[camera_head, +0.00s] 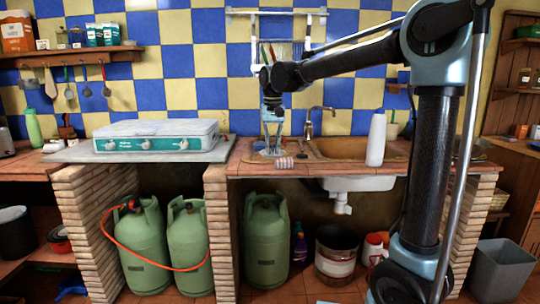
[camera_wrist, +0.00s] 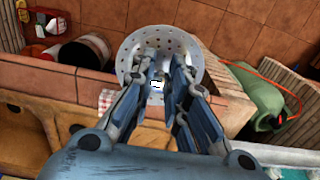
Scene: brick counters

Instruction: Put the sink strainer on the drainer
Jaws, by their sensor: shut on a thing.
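The sink strainer appears to be the round, pale grey perforated disc (camera_wrist: 188,45) in the wrist view. My gripper (camera_wrist: 157,84) is shut on it, with its fingers pointing down over the disc and covering part of it. In the head view my gripper (camera_head: 272,128) hangs over the counter, left of the sink basin (camera_head: 345,148). The strainer is small there and hard to make out below the fingers. A metal wall rack (camera_head: 275,12) with dishes or utensils hangs behind my arm. I cannot tell which surface is the drainer.
A checked cloth or packet (camera_head: 284,163) lies near the counter's front edge. A tap (camera_head: 310,122) and a white bottle (camera_head: 376,140) stand by the basin. A gas stove (camera_head: 155,135) sits to the left. Green gas cylinders (camera_head: 265,240) stand below the counter.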

